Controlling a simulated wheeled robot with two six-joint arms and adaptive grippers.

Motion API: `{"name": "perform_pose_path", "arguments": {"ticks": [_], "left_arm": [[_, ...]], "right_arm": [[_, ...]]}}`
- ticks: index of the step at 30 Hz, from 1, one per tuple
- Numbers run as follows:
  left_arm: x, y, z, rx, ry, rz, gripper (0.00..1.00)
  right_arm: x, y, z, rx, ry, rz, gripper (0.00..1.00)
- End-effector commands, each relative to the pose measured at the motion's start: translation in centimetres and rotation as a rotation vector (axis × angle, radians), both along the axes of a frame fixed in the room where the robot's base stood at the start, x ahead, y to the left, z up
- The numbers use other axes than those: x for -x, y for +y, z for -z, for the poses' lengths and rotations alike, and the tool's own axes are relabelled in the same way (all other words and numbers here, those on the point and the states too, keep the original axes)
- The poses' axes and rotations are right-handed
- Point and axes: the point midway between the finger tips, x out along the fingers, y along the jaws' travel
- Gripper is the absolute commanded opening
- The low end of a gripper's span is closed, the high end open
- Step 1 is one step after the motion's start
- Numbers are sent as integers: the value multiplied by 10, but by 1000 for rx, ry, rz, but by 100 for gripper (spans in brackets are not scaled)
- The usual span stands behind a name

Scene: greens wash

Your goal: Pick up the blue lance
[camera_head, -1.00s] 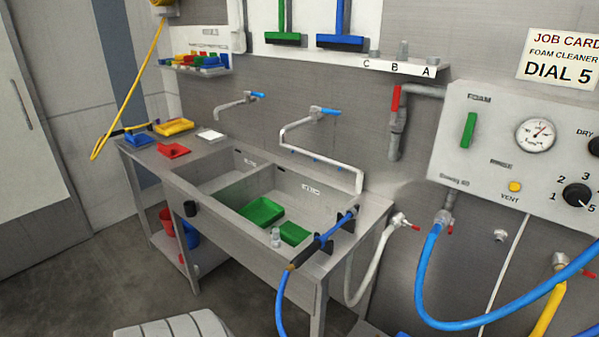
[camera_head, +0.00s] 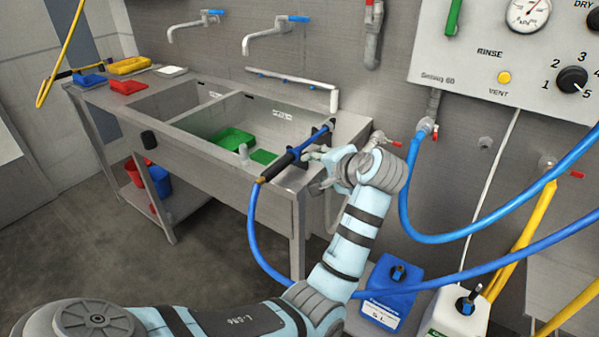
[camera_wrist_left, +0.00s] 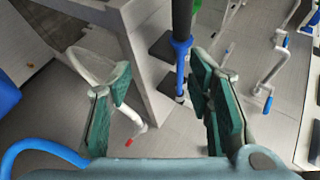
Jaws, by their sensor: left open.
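The blue lance (camera_head: 293,156) has a black grip and a blue hose at its near end. It lies tilted across the right end of the sink bench, on dark holders. My left gripper (camera_head: 314,154) is just to the right of the lance, close to its middle. In the left wrist view, the open fingers (camera_wrist_left: 158,88) point toward the lance (camera_wrist_left: 182,48), which shows between them, nearer the right-hand finger. I see no grip on it; whether a finger touches it I cannot tell. My right gripper is not in view.
The steel sink (camera_head: 190,122) holds green trays (camera_head: 233,138). A blue jug (camera_head: 385,295) and a white jug (camera_head: 455,318) stand low at the right. A blue hose (camera_head: 430,229) hangs below the wall panel (camera_head: 490,95). Red and blue buckets stand under the bench.

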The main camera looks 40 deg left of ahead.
Motion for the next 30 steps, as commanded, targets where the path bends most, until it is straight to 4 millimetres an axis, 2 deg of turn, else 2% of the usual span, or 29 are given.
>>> {"name": "perform_pose_path", "arguments": {"ticks": [1,2,4,12,17,21,24,30], "left_arm": [[10,1,-16,11,-29,-43,46],[15,3,-24,17,-36,-65,46],[19,11,-30,22,-41,-91,46],[-4,63,6,22,-38,-93,46],[-11,78,17,23,-40,-91,46],[-17,100,36,23,-38,-92,46],[-23,110,42,24,-39,-91,46],[-25,112,43,26,-40,-89,46]], "right_arm": [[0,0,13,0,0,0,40],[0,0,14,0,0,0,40],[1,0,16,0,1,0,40],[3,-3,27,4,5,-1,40],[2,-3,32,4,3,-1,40],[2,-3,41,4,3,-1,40],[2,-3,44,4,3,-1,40],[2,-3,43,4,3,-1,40]]}}
